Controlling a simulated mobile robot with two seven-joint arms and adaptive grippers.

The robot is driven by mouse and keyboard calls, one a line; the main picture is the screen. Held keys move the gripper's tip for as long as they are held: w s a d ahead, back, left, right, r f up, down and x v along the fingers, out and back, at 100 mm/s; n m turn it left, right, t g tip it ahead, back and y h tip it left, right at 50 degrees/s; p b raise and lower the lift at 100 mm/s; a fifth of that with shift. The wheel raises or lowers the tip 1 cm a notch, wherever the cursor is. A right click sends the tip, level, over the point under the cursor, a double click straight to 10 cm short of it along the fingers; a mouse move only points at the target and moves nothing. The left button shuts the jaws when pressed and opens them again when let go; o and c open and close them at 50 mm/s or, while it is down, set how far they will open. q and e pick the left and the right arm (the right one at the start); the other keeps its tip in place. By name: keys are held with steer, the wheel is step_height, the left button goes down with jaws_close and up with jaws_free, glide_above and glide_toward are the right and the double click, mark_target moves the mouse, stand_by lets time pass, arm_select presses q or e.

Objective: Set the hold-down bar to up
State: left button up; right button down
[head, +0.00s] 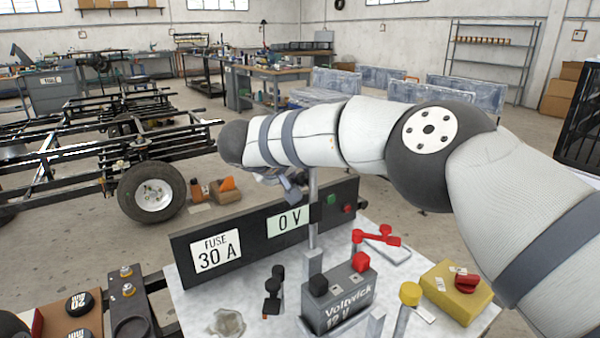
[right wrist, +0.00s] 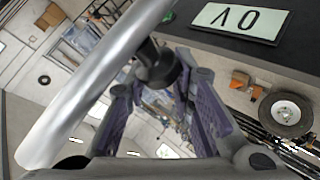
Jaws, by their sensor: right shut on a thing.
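The hold-down bar (head: 313,210) shows as a grey metal rod standing upright behind the battery (head: 338,298). Its top is hidden behind my right arm. In the right wrist view the rod (right wrist: 85,85) crosses the left side at a slant, close to the camera. A black knob (right wrist: 155,65) sits beside it, by the purple-padded fingers. My right gripper (head: 290,188) is at the rod's upper part, mostly hidden under my forearm, and is shut on the bar; the exact contact is hard to see. My left gripper is not in view.
A black panel (head: 262,247) with "30 A" and "0 V" signs stands behind the battery. Red and black clamps (head: 375,238) and a yellow box with a red knob (head: 455,290) lie on the pale bench top. A wheeled chassis (head: 150,190) stands at left.

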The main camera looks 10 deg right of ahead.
steer(key=shift+s+a+f, duration=0.15)
steer(key=shift+a+f, duration=0.05)
steer(key=shift+f, duration=0.3)
steer(key=shift+s+a+f, duration=0.1)
steer(key=shift+a+f, duration=0.05)
steer(key=shift+f, duration=0.35)
steer(key=c, duration=1.4)
jaws_free()
steer(key=shift+o, duration=0.3)
steer(key=shift+w, duration=0.1)
steer(key=shift+w+d+r, duration=0.1)
steer(key=shift+d+r, duration=0.05)
steer(key=shift+r, duration=0.35)
steer(key=v, duration=1.2)
steer(key=shift+r, duration=0.1)
